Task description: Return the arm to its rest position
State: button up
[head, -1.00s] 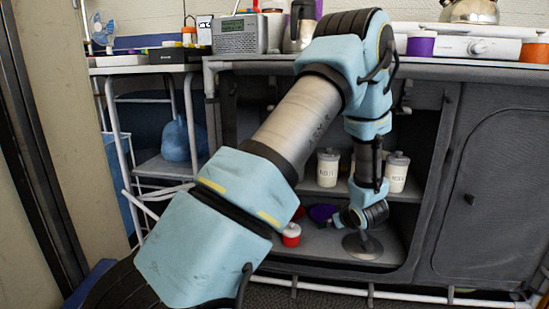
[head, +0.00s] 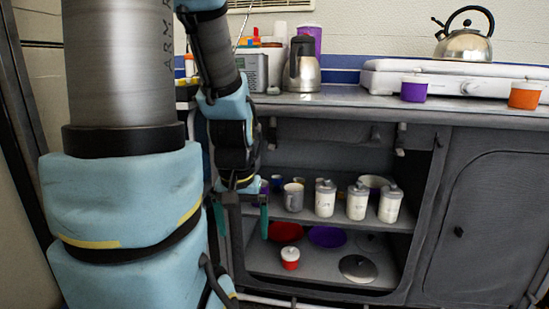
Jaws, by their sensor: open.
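My arm stands upright on the left of the head view, its upper links running past the top edge of the picture. My gripper (head: 244,235) hangs pointing down at the left side of the open cabinet (head: 345,132).
The middle shelf holds a grey mug (head: 293,197) and several white lidded jars (head: 357,202). Below are a red bowl (head: 284,231), a purple bowl (head: 327,237), a small red-and-white pot (head: 290,258) and a round lid (head: 358,268). A kettle (head: 465,42) stands on the stove above.

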notch_tip(320, 180, up, 35)
jog(key=p, duration=3.3)
jog(key=shift+w, duration=0.1)
